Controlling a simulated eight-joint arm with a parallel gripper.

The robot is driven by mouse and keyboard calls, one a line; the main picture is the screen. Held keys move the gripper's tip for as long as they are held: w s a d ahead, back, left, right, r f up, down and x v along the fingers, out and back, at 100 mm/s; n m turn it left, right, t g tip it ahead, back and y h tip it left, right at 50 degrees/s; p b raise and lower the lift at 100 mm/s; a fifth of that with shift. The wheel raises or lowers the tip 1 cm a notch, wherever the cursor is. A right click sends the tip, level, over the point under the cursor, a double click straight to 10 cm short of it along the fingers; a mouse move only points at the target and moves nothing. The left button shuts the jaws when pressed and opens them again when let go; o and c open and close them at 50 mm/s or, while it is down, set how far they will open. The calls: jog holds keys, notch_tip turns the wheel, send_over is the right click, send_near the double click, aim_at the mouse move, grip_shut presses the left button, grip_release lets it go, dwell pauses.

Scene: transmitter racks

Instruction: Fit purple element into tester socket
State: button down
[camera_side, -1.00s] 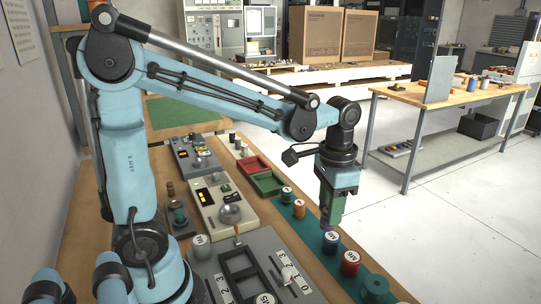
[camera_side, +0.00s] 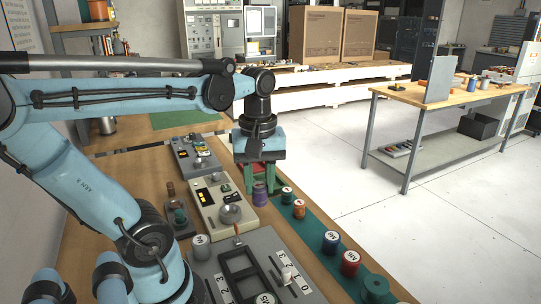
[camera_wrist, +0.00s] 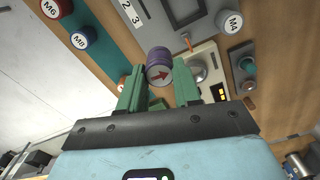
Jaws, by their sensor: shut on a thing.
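The purple element (camera_side: 260,196) is a ribbed cylinder held between the green fingers of my gripper (camera_side: 261,187). In the wrist view the purple element (camera_wrist: 158,54) shows a pale end face with a red arrow, between the fingertips of my gripper (camera_wrist: 158,82). The beige tester box (camera_side: 212,187) with yellow display and grey dome is just left of the gripper in the side view. It also shows in the wrist view (camera_wrist: 208,55), right of the element. I cannot make out which opening is the socket.
A grey panel (camera_side: 266,243) with a black frame and lever is in front. A teal strip (camera_side: 312,232) carries orange, blue (camera_side: 330,242) and red (camera_side: 350,263) elements. A grey element (camera_side: 201,247) and a small dark stand (camera_side: 178,224) are on the left. Trays are partly hidden behind the gripper.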

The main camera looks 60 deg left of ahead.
jog(key=shift+s+a+n, duration=0.2)
jog(key=shift+s+n, duration=0.1)
jog(key=shift+n, duration=0.1)
jog(key=shift+s+a+f, duration=0.1)
jog(key=shift+a+f, duration=0.05)
jog(key=shift+a, duration=0.15)
jog(key=a+f, duration=0.2)
jog(key=a, duration=0.1)
jog(key=s+a+f, duration=0.1)
jog(key=a+f, duration=0.1)
jog(key=a, duration=0.2)
jog(key=s+a+f, duration=0.1)
jog(key=a+f, duration=0.1)
jog(key=a, duration=0.1)
jog(key=shift+s+a+f, duration=0.25)
jog(key=shift+a+f, duration=0.05)
jog(key=shift+a, duration=0.05)
jog(key=shift+f, duration=2.05)
jog(key=shift+f, duration=0.1)
jog(key=c, duration=0.8)
grip_release()
